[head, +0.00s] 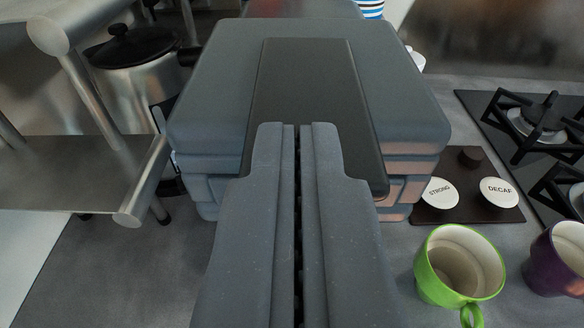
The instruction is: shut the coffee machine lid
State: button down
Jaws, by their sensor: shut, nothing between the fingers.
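The coffee machine (215,95) is a blue-grey block with rounded edges in the upper middle of the head view. Its lid looks to be the long dark panel (310,75) on top, which lies about flat along the machine, its near end reaching the front edge. I cannot tell whether there is a gap under it. My gripper (297,127) is shut and empty, its fingertips overlapping the near part of the dark panel. The fingers hide some of the panel and the machine's front. I cannot tell whether they touch it.
A dark board (455,212) with white discs marked STRONG (440,193) and DECAF (499,192) lies right of the machine. A green mug (440,290), a purple mug (545,270) and a gas hob (500,130) are at right. A metal rack (80,175) and a lidded pot (140,85) stand left.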

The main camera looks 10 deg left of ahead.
jog(key=shift+w+f+g, duration=0.2)
jog(key=shift+f+g, duration=0.1)
jog(key=shift+f, duration=0.9)
notch_tip(320, 180, up, 6)
jog(key=p, duration=0.3)
jog(key=s+d+f+b, duration=0.2)
jog(key=s+f+b, duration=0.15)
jog(key=s, duration=0.65)
jog(key=shift+h, duration=0.8)
jog(key=w+r, duration=0.2)
jog(key=w, duration=0.4)
jog(key=w+a+r, duration=0.1)
jog(key=w+r, duration=0.1)
jog(key=w, duration=0.5)
jog(key=w+a+r, duration=0.1)
jog(key=w+r, duration=0.1)
jog(key=w, duration=0.4)
jog(key=shift+w+a+r, duration=0.15)
jog(key=shift+a+r, duration=0.05)
jog(key=shift+r, duration=0.2)
jog(key=w+d+m+h, duration=0.1)
jog(key=w+d+m, duration=0.1)
jog(key=w+d, duration=0.45)
notch_tip(320, 180, up, 14)
jog(key=w+p, duration=0.1)
jog(key=p, duration=1.1)
jog(key=shift+f, duration=0.1)
